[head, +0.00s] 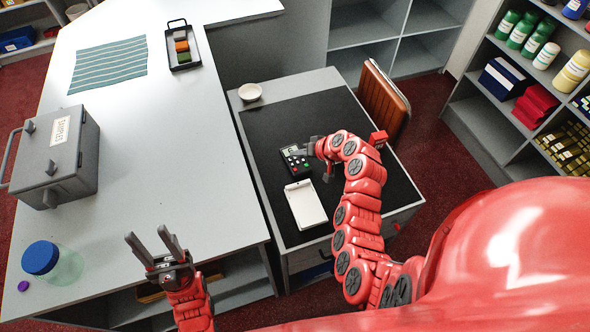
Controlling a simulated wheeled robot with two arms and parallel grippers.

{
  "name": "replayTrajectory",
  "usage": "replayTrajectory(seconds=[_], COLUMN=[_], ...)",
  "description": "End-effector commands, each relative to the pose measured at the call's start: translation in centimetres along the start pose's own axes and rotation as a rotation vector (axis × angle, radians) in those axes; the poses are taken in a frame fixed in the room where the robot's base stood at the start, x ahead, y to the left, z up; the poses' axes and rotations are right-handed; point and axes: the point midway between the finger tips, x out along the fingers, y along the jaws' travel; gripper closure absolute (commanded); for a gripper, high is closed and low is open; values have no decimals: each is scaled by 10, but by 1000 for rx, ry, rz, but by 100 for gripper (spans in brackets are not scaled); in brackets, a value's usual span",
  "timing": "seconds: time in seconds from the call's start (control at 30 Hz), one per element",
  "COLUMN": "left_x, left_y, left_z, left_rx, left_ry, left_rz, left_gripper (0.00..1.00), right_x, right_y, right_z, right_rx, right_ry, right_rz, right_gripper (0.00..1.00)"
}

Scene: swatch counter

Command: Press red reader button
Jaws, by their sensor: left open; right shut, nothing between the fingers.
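The reader (294,160) is a small dark device with a pale display, lying on the black mat of the lower desk. Small coloured buttons show on its face, a green one and a red one (306,163) among them, though they are tiny here. My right gripper (309,152) is shut and empty, close by the reader's right side. I cannot tell whether it touches the reader. My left gripper (154,248) is open and empty over the front of the white counter, far from the reader.
A white pad (305,205) lies just in front of the reader on the black mat (262,130). A white bowl (250,92) stands at the desk's back left. A grey samples box (55,150) and blue-lidded jar (58,265) stand on the counter.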

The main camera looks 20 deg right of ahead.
Motion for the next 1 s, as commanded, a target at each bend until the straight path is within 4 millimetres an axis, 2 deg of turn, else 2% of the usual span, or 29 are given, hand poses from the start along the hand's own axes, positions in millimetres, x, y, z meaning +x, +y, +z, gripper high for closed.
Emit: replayTrajectory(seconds=[0.27,0.3,0.4,1.0], left_x=[-15,-25,-34,-36], left_y=[1,1,2,2], left_z=[3,4,6,6], left_rx=[0,0,0,0], left_ry=[0,0,-1,0], left_rz=[0,0,0,0], left_gripper=[50,50,50,50], right_x=[30,37,43,45], right_y=[22,27,32,33], right_z=[23,27,31,33], right_rx=[2,0,0,0], right_ry=[-2,-1,0,1], right_rz=[1,1,1,1], right_gripper=[100,100,100,100])
